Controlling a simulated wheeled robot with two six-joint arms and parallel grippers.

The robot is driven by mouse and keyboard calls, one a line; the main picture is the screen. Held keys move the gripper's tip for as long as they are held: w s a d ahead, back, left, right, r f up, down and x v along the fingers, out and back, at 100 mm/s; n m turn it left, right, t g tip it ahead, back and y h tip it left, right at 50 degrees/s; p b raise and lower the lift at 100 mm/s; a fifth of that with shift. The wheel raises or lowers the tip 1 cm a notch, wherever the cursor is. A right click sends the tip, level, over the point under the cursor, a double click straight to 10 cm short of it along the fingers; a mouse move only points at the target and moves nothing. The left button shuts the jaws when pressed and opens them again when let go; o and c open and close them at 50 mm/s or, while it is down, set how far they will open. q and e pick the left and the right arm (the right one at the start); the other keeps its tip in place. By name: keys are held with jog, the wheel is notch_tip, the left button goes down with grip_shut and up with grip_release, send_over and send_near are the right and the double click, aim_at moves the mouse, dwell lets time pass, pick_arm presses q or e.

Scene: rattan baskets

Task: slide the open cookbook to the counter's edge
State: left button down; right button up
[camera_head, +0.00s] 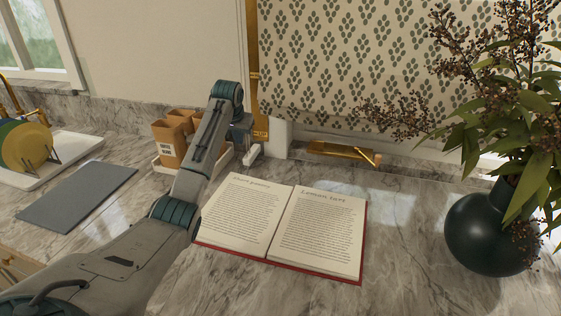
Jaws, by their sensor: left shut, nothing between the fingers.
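The open cookbook (316,232) lies flat on the grey marble counter (390,285), with two text pages showing and a red cover edge along its front and right side. My left arm reaches in from the left and covers part of the book's left side. My left gripper (252,155) points down behind the book's far edge, left of its spine. It is shut and empty, with pale fingers close together. I cannot tell whether it touches the counter. My right gripper is not in view.
A dark round vase (487,235) with branches stands at the right. Orange canisters (168,145) stand behind my left arm. A grey mat (78,196) and a white tray (55,160) with plates lie at the left. A gold object (343,152) sits by the wall. Counter in front of the book is clear.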

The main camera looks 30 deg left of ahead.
pick_arm(q)
jog(key=shift+g+h, duration=0.3)
jog(key=shift+h, duration=0.3)
jog(key=w+d+f+p, duration=0.1)
jog(key=f, duration=0.2)
jog(key=w+d+f+p, duration=0.1)
jog(key=f, duration=0.3)
jog(key=w+d+f+p, duration=0.1)
jog(key=w+f, duration=0.1)
jog(key=f, duration=0.2)
jog(key=shift+d+f, duration=0.15)
jog(key=shift+d, duration=0.25)
jog(key=shift+s, duration=0.3)
jog(key=shift+s+d+p, duration=0.25)
jog(key=shift+s+p, duration=0.75)
jog(key=shift+s, duration=0.05)
jog(key=shift+s+d+p, duration=0.2)
jog(key=shift+s+p, duration=0.1)
jog(key=shift+s, duration=0.35)
jog(key=shift+f, duration=0.1)
